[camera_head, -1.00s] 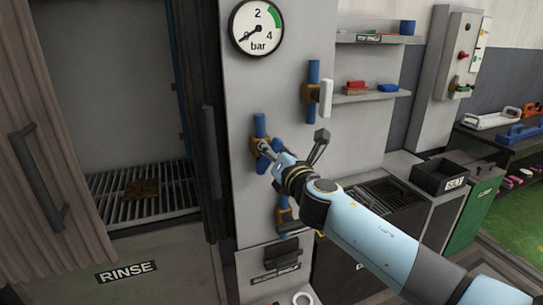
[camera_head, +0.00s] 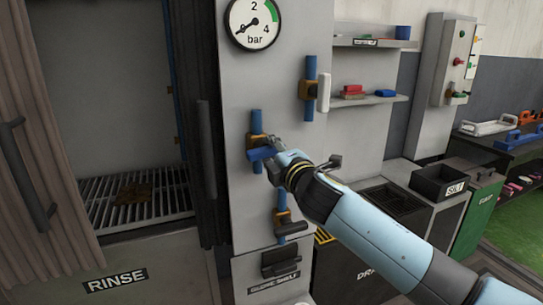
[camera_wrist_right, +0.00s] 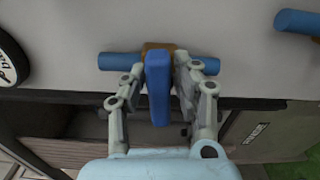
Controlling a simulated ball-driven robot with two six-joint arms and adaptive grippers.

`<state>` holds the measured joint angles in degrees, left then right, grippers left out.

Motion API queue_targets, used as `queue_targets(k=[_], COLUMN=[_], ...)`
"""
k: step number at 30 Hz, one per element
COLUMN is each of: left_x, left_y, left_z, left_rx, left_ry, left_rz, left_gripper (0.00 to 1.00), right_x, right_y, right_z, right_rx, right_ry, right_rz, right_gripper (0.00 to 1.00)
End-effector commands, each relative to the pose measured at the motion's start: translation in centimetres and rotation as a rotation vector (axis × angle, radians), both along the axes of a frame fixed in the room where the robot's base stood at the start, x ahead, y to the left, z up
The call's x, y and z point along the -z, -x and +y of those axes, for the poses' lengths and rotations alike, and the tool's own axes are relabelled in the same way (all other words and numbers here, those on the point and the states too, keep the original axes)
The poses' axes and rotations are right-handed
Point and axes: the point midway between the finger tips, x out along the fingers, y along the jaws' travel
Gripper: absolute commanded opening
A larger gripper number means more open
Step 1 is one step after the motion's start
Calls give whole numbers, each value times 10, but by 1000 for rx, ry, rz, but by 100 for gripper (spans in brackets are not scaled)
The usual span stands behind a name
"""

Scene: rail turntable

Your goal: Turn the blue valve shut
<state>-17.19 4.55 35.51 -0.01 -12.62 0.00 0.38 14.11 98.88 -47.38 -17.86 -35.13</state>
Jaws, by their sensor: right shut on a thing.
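The blue valve's lever (camera_head: 262,153) sits on a brass-coloured body (camera_head: 256,141) on a short blue pipe (camera_head: 257,120) on the grey panel. My right gripper (camera_head: 272,148) is shut on this lever. In the right wrist view the blue lever (camera_wrist_right: 158,92) stands between the two fingers of my right gripper (camera_wrist_right: 163,75). There it lies crosswise to the blue pipe (camera_wrist_right: 120,62). The fingers partly cover the valve in the head view. My left gripper is not in view.
A white-handled valve (camera_head: 323,91) is above right and a black-handled valve (camera_head: 290,228) below. The pressure gauge (camera_head: 254,23) has its needle near 0. A RINSE cabinet (camera_head: 115,280) is at left. Shelves (camera_head: 370,100) and a SILT bin (camera_head: 440,182) are at right.

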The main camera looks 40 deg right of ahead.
Motion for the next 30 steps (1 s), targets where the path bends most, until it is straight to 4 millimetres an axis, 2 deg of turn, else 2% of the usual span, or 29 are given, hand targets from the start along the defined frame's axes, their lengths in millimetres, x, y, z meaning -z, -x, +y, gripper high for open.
queue_targets(k=[9, 24, 25, 27, 30], left_x=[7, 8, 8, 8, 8], left_y=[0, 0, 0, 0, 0], left_z=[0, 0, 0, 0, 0], left_rx=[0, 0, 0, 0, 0], left_ry=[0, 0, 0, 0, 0], left_rz=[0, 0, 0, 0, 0], left_gripper=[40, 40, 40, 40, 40], right_x=[0, -1, -1, 0, 0], right_y=[0, -1, -1, 0, 0], right_z=[0, 0, 0, 0, 0], right_rx=[0, 0, 0, 0, 0], right_ry=[-96, -110, -109, -109, -109], right_rz=[-26, -30, -30, -29, -28], right_gripper=[0, 0, 33, 42, 44])
